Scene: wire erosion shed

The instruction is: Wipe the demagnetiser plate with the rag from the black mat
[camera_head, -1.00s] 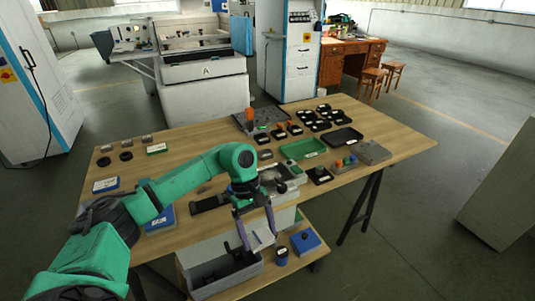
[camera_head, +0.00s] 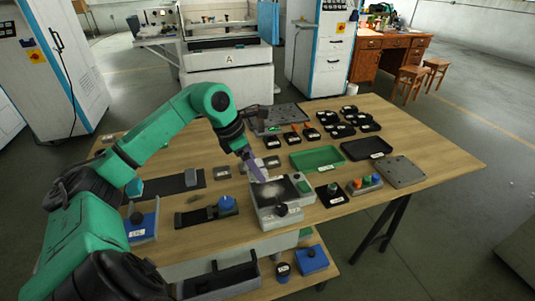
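The demagnetiser appears to be the grey box (camera_head: 262,213) with a dark top plate (camera_head: 293,188) near the table's front edge. A pale smudge marks the plate's left part. My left gripper (camera_head: 257,173) points down at the plate's back left edge. Its purple fingers overlap in this view, so their opening is unclear. A pale patch shows at the tips; I cannot tell whether it is a rag. A black mat (camera_head: 168,187) lies to the left, partly behind my arm, with a small grey piece on it. My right gripper is out of view.
A green tray (camera_head: 318,158) and a black tray (camera_head: 367,148) lie behind and right of the box. A block with coloured knobs (camera_head: 365,184) stands to its right. A blue-knobbed device (camera_head: 207,214) is at its left. Bare wood shows at the right end.

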